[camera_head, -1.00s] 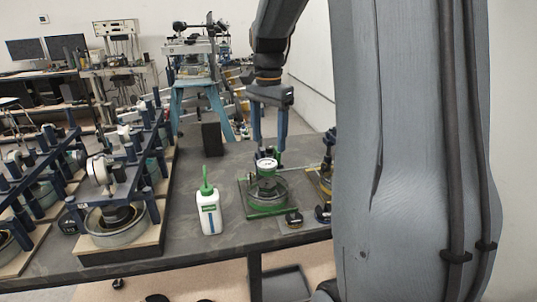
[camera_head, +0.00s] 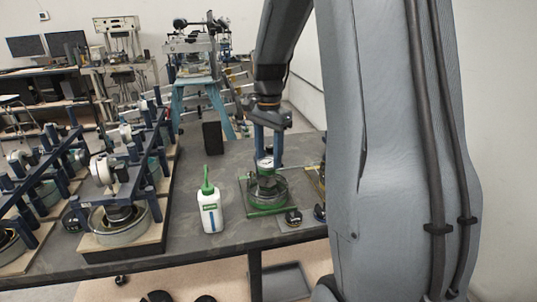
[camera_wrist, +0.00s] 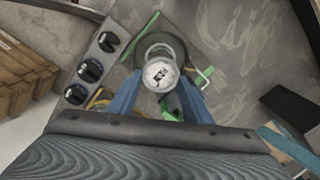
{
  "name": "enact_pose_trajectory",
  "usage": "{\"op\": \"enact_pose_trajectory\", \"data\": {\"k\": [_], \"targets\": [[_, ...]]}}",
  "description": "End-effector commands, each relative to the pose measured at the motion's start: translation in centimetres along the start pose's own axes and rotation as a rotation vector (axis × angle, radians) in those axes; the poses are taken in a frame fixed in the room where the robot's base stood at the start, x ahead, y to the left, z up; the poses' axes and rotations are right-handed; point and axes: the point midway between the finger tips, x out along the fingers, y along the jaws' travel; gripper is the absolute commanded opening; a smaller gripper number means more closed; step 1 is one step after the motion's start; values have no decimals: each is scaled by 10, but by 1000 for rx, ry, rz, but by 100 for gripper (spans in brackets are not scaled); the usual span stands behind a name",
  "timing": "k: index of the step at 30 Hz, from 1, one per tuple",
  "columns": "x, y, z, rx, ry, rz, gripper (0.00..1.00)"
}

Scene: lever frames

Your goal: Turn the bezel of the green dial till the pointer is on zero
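The green dial (camera_head: 265,163) is a small round gauge with a white face, standing on a round apparatus with a green base (camera_head: 266,211). In the wrist view the dial face (camera_wrist: 160,74) shows dark marks, but I cannot read where the pointer is. My gripper (camera_head: 267,160) points down from above, its two blue fingers on either side of the dial. In the wrist view the gripper (camera_wrist: 160,80) is open, with the dial between the fingertips. I cannot tell whether either finger touches the bezel.
A white bottle with a green spout (camera_head: 210,208) stands left of the apparatus. A small dark knob (camera_head: 293,217) is in front at right. A black block (camera_head: 213,138) stands behind. Other rigs (camera_head: 115,215) fill the table's left. Three black knobs (camera_wrist: 90,70) show in the wrist view.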

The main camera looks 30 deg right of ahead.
Motion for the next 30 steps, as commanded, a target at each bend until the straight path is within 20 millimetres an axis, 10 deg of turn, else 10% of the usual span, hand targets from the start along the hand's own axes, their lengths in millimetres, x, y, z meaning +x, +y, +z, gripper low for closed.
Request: {"op": "enact_pose_trajectory", "data": {"k": [22, 23, 24, 30], "targets": [[-1, -2, 0, -211, 0, 0, 23], [-1, -2, 0, -211, 0, 0, 50], [-1, -2, 0, -210, 0, 0, 57], [-1, -2, 0, -210, 0, 0, 64]]}}
